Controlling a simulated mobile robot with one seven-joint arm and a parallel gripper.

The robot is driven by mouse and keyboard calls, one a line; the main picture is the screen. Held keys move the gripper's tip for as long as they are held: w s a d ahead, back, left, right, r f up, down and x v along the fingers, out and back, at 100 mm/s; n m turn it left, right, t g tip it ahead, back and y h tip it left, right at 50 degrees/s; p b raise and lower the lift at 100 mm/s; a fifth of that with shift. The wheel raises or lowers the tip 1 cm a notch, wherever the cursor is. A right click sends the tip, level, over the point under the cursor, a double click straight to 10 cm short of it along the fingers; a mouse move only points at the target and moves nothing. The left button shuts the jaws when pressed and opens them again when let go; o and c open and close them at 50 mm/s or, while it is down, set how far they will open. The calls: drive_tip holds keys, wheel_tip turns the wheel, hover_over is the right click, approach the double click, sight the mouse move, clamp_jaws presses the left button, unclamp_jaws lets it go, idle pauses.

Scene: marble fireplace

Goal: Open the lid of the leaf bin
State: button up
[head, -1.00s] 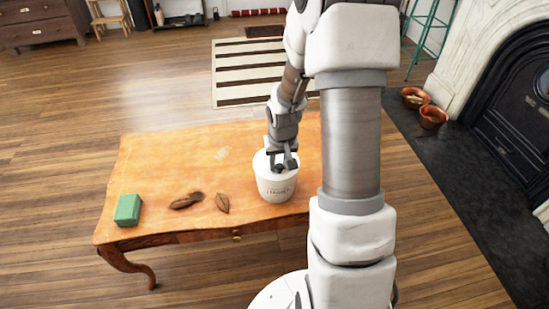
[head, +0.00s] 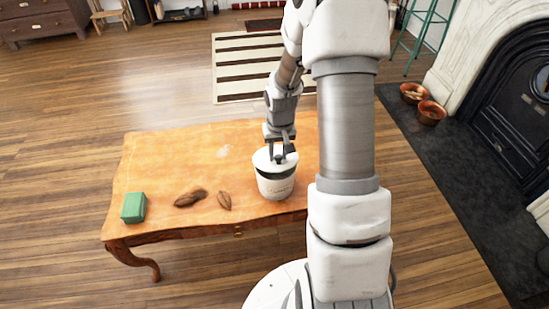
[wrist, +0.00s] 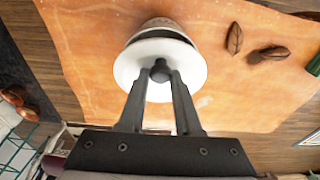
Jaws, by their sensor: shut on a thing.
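The leaf bin (head: 275,188) is a small white tub with faint lettering, upright near the right part of the table. Its round white lid (head: 262,161) is raised and tilted, with a dark gap between it and the rim. My gripper (head: 281,157) is above the bin, shut on the lid's dark knob. In the wrist view the knob (wrist: 160,71) sits between my fingertips, with the white lid (wrist: 188,62) around it. Part of the bin (wrist: 162,24) shows beyond the lid; its inside is hidden.
The wooden table (head: 165,165) also bears a green box (head: 134,207) and brown leaf-like pieces, one (head: 190,198) left of another (head: 224,200). The table's left and back areas are mostly clear.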

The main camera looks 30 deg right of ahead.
drive_tip(key=shift+w+r, duration=0.1)
drive_tip(key=shift+r, duration=0.05)
drive_tip(key=shift+w+d+r+g+p, duration=0.1)
drive_tip(key=shift+w+r+g+p, duration=0.45)
drive_tip(key=shift+p, duration=0.95)
drive_tip(key=shift+s+r, duration=0.1)
drive_tip(key=shift+r, duration=0.1)
drive_tip(key=shift+w+d+r+g+p, duration=0.1)
drive_tip(key=shift+w+r+g+p, duration=0.2)
drive_tip(key=shift+p, duration=0.4)
drive_tip(key=shift+w+d+r+g+y+p, duration=0.1)
drive_tip(key=shift+w+r+g+y+p, duration=0.2)
drive_tip(key=shift+p, duration=0.2)
drive_tip(key=shift+w+d+r+p, duration=0.1)
drive_tip(key=shift+w+r+p, duration=0.25)
drive_tip(key=shift+p, duration=0.25)
drive_tip(key=shift+w+d+r+g+p, duration=0.1)
drive_tip(key=shift+w+r+g+p, duration=0.15)
drive_tip(key=shift+g+p, duration=0.2)
